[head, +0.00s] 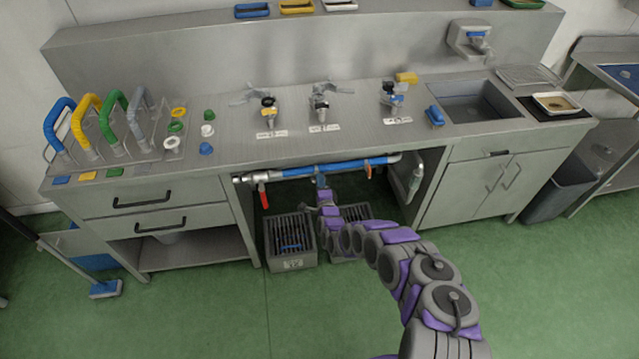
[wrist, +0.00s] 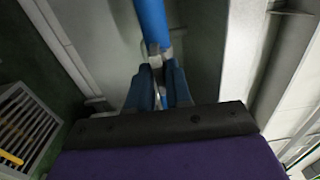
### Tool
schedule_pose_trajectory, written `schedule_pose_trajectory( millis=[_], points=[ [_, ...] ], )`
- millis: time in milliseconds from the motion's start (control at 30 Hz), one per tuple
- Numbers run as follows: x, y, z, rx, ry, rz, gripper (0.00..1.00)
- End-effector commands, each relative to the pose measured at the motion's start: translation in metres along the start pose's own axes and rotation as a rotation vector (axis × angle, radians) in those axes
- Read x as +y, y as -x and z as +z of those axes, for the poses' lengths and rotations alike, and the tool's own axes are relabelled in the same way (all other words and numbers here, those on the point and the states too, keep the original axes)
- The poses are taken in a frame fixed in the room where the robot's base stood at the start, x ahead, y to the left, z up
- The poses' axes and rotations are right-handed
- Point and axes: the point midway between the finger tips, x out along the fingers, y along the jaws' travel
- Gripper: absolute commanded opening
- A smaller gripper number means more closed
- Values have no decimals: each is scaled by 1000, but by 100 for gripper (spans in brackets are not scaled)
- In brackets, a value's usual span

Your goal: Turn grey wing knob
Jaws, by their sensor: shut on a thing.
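A blue pipe (head: 330,167) runs level under the front of the steel counter. My gripper (head: 320,181) reaches under the counter to the middle of this pipe. In the wrist view the two blue fingers of my gripper (wrist: 160,72) are closed around a small grey part, which appears to be the grey wing knob (wrist: 154,58), at the end of the blue pipe (wrist: 151,22). The fingers hide most of the knob, so its angle cannot be told. In the head view the knob is too small to make out.
A red lever (head: 264,196) hangs at the pipe's left end, and an orange handle (head: 368,170) sits right of my gripper. Grey slatted crates (head: 290,262) stand on the floor below. The counter edge (head: 300,152) lies just above; cabinets close both sides.

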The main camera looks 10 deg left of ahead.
Motion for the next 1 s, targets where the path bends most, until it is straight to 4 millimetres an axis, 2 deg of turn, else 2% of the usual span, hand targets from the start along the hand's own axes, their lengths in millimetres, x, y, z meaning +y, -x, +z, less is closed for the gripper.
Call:
schedule_pose_trajectory(
  millis=[133, 167, 333, 733, 1000],
  points=[
    [5, 2, -4, 8, -1, 10, 0],
    [5, 2, -4, 8, -1, 11, 21],
    [3, 2, -4, 6, 0, 8, 36],
    [0, 8, 0, 2, 2, 3, 36],
    [-1, 43, -1, 3, 2, 4, 36]
  ],
)
